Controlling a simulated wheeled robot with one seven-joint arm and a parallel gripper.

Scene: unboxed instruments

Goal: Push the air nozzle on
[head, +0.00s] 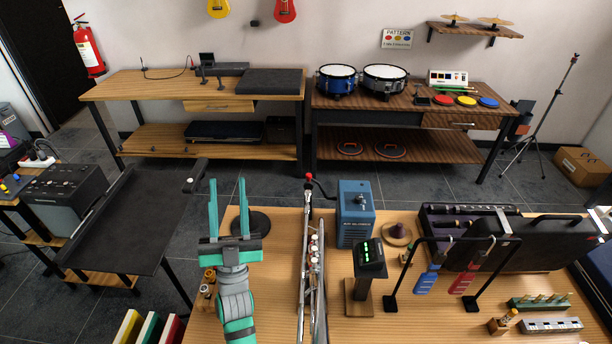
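My gripper (228,182) is raised over the left part of the near wooden table, with its two teal fingers wide apart and nothing between them. A blue box (355,226) with small lettering on its front stands right of it. A dark curved hose or arm (325,191) runs from the box to a small red tip (309,176), which may be the air nozzle; it is too small to be sure. The red tip is right of my gripper and apart from it, at the far end of a silvery brass-type instrument (314,265).
A dark device with green lights (370,258) stands on a wooden base right of the instrument. A dark round base (249,221) lies behind my gripper. A black rack (440,245) holds blue and red tags. An open case (478,222) lies at right.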

